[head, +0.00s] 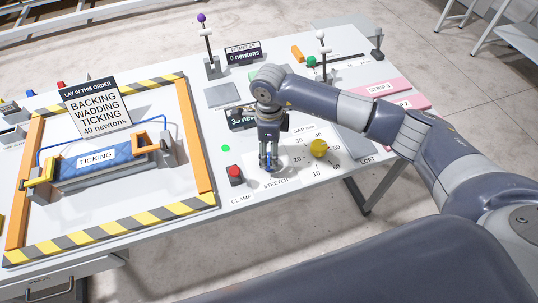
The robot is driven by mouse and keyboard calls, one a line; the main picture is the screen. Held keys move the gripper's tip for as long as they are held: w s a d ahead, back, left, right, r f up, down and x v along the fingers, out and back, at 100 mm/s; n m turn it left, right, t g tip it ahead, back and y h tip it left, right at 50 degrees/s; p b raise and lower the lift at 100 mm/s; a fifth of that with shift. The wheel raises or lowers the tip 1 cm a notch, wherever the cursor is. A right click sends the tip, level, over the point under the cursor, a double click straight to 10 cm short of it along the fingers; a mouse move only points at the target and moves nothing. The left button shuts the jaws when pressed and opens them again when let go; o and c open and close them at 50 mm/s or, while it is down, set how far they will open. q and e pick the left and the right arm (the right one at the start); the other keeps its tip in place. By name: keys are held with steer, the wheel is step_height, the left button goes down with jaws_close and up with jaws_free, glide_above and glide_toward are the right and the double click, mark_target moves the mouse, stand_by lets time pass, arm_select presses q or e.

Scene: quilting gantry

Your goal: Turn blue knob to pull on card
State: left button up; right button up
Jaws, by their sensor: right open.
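My right gripper (268,163) points down at the table by the STRETCH label, its fingers open around or just above a small blue knob (269,157). The knob is mostly hidden, and I cannot tell whether the fingers touch it. The white card (97,110) stands at the back of the frame and reads backing, wadding, ticking, 40 newtons. A dark readout (238,118) behind my gripper starts with a 3; the rest is partly covered by my arm. My left gripper is not in view.
A red CLAMP button (235,174) sits just left of my gripper, and a yellow GAP knob (319,148) to its right. A back readout (243,52) shows 0 newtons. A green light (226,148) is near.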

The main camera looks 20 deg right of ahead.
mark_target(269, 158)
steer(key=shift+f+p, duration=0.5)
steer(key=shift+f, duration=1.9)
